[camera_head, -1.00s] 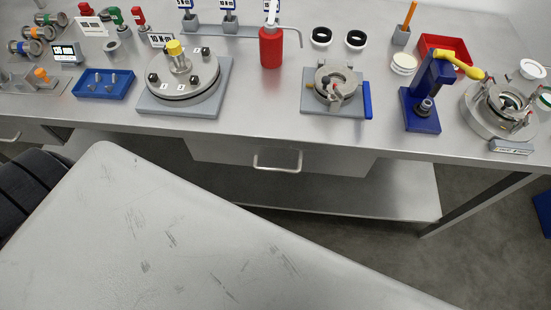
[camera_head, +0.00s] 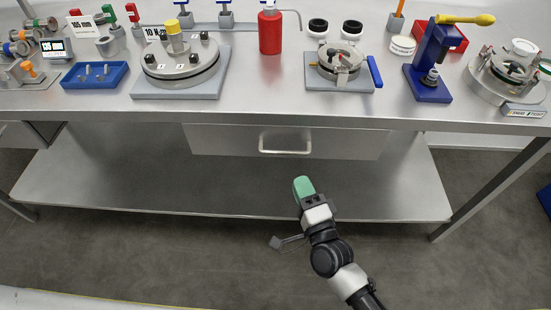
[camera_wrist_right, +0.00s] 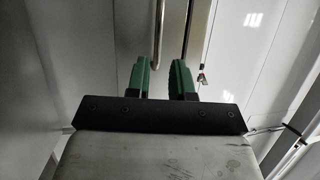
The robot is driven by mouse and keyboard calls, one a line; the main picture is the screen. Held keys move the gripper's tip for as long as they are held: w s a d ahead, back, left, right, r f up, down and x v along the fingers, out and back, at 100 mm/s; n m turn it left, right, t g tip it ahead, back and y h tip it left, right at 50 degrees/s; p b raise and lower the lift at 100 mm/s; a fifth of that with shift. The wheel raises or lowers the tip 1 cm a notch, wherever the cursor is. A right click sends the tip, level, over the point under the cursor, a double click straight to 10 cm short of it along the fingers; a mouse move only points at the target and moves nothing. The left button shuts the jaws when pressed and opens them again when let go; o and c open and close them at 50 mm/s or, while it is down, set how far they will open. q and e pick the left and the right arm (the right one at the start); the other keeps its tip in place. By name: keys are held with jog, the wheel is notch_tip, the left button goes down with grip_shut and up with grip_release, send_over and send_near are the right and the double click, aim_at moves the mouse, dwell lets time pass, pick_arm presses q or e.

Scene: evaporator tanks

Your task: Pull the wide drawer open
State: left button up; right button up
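The wide drawer (camera_head: 225,141) is under the worktop near the middle of the head view and looks shut. Its metal bar handle (camera_head: 285,151) sits on the middle of its front. My right gripper (camera_head: 303,187) has green fingers and is below and in front of the handle, apart from it in this view. In the right wrist view my right gripper (camera_wrist_right: 161,80) shows two green fingers standing apart, with nothing clearly held between them. Vertical metal bars show just beyond the fingertips; I cannot tell which is the handle. My left gripper is not in view.
A steel worktop (camera_head: 270,108) carries a lidded vessel (camera_head: 187,60), a blue tray (camera_head: 96,75), a red bottle (camera_head: 270,32) and a blue press (camera_head: 428,65). A lower shelf (camera_head: 130,185) runs beneath the drawer. The floor in front is clear.

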aim_at(287, 151)
jog(key=x, duration=1)
grip_shut()
